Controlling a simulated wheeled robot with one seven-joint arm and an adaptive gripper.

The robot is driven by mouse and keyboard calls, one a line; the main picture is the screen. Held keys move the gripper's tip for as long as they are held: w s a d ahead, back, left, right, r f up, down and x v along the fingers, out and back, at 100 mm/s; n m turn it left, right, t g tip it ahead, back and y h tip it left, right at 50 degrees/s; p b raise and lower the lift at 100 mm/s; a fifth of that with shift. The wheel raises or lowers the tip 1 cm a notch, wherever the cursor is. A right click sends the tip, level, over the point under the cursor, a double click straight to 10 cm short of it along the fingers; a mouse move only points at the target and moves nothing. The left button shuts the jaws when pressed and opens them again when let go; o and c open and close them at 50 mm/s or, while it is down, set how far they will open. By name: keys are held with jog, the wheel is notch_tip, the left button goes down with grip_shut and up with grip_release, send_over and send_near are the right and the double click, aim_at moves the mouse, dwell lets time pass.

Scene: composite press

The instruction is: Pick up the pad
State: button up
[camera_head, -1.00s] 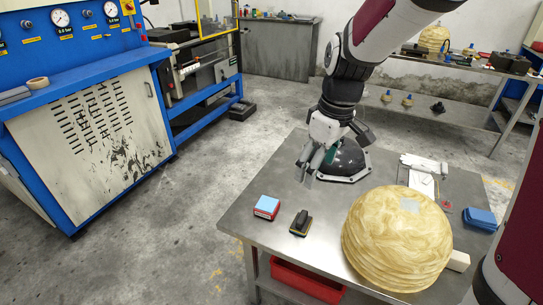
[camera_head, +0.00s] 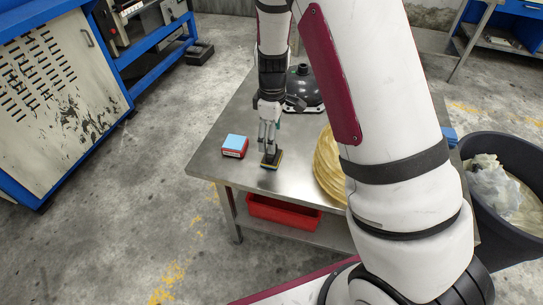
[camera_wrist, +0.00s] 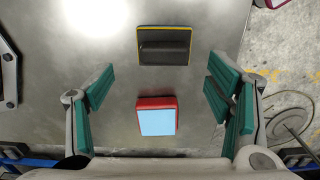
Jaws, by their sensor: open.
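Two small pad-like blocks lie on the metal table; I cannot tell for sure which one is the pad. One is a black block with a yellow edge and a raised grip (camera_head: 272,160), also in the wrist view at the top middle (camera_wrist: 164,46). The other is a red block with a light blue top (camera_head: 235,146), also in the wrist view (camera_wrist: 157,116), lower down. My gripper (camera_head: 268,142) points down, close to the black block in the head view. In the wrist view its green-padded fingers (camera_wrist: 163,92) are spread apart with nothing held.
The metal table (camera_head: 213,160) has free room around the blocks. A black dome on a plate (camera_head: 303,88) stands behind my gripper. A yellowish ribbed dome (camera_head: 328,165) is to the right, partly hidden by my arm. A red bin (camera_head: 284,212) sits below; a black waste bin (camera_head: 505,165) stands right.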

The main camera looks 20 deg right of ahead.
jog(key=shift+s+a+f+b, duration=0.1)
jog(key=shift+s+f+b, duration=0.05)
jog(key=shift+f, duration=1.4)
jog(key=shift+s+a+f+b, duration=0.1)
jog(key=shift+f+b, duration=0.05)
jog(key=shift+f, duration=1.4)
jog(key=c, duration=1.4)
jog(key=shift+r, duration=0.1)
jog(key=shift+r, duration=0.45)
jog(key=r, duration=0.1)
jog(key=s+r, duration=0.1)
jog(key=shift+r+p, duration=0.3)
jog(key=shift+r, duration=0.05)
jog(key=s, duration=0.5)
jog(key=s+r, duration=0.1)
jog(key=s, duration=0.9)
jog(key=shift+r, duration=0.15)
